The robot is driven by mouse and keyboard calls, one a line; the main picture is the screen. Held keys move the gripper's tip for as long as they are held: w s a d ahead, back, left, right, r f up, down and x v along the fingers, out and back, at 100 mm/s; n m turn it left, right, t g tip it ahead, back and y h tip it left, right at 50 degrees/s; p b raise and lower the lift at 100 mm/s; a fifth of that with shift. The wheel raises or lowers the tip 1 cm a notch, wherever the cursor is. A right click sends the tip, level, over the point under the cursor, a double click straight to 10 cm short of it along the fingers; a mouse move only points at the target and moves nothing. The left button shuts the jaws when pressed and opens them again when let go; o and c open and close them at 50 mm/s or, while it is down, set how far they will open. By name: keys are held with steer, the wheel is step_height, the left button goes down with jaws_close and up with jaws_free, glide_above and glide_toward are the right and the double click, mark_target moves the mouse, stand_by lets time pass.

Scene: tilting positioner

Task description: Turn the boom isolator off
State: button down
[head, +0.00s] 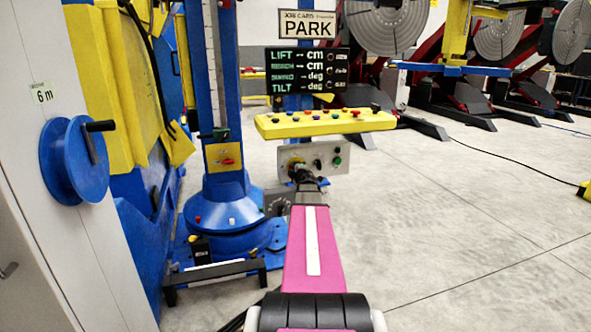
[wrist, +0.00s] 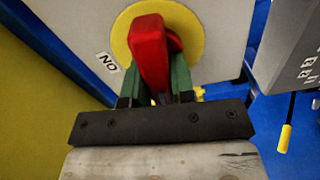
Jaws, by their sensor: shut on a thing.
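The boom isolator has a red handle (wrist: 148,50) on a round yellow disc (wrist: 190,28), mounted on a pale grey panel. In the wrist view the handle stands roughly upright, and the ON label (wrist: 108,62) appears upside down at the disc's lower left. No OFF label shows. My gripper (wrist: 155,82) has green fingers on both sides of the handle and is shut on it. In the head view my gripper (head: 302,172) is at the grey box (head: 325,158) under the yellow console and hides most of the isolator.
The yellow button console (head: 325,123) overhangs the grey box. A display (head: 307,70) and a PARK card (head: 307,24) are above. A blue column (head: 225,195) with a yellow switch plate (head: 222,157) stands left. A blue handwheel (head: 75,160) is far left.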

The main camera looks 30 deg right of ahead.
steer(key=shift+f+n, duration=0.1)
steer(key=shift+n, duration=0.8)
steer(key=c, duration=1)
jaws_free()
steer(key=shift+o, duration=0.2)
steer(key=v, duration=1)
steer(key=shift+s, duration=0.4)
steer(key=shift+a, duration=0.1)
